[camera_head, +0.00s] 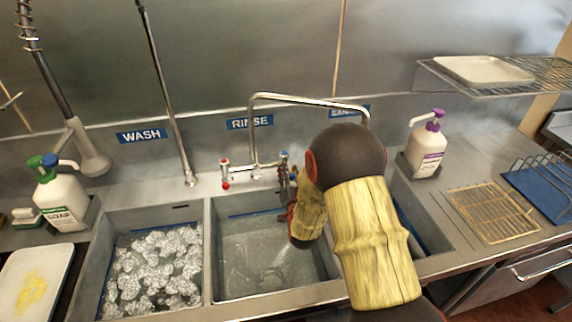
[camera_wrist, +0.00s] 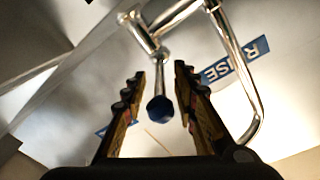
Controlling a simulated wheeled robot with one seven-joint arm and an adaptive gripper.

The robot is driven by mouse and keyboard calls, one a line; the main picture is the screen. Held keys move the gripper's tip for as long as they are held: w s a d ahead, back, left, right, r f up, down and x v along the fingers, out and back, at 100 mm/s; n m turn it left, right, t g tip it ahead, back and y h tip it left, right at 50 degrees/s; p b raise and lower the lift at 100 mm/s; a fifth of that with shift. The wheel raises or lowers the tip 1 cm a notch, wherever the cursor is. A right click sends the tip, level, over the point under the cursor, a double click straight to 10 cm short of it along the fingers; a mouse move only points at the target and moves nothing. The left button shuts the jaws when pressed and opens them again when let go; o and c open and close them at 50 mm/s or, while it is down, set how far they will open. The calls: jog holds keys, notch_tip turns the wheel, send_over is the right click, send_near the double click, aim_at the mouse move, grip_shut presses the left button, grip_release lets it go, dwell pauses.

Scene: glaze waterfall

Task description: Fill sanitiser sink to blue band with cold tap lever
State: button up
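The cold tap lever with its blue end (camera_head: 284,156) is on the right side of the tap body, above the rinse sink. The wrist view shows its blue tip (camera_wrist: 160,108) between the fingers of my gripper (camera_wrist: 158,78). The gripper is open, with a gap on each side of the lever. In the head view my gripper (camera_head: 291,200) is partly hidden behind my arm. The tap spout (camera_head: 310,100) reaches right towards the sanitiser sink (camera_head: 436,262). My arm covers most of that sink; a blue strip (camera_head: 408,222) shows inside it. Its water level is hidden.
A red-ended hot lever (camera_head: 225,178) is left of the tap. The rinse sink (camera_head: 265,260) holds water and the wash sink (camera_head: 152,270) holds suds. A purple-topped pump bottle (camera_head: 425,150) and a wire rack (camera_head: 490,212) stand to the right.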

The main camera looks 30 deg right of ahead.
jog(key=shift+x, duration=2.15)
jog(key=shift+c, duration=0.2)
grip_shut()
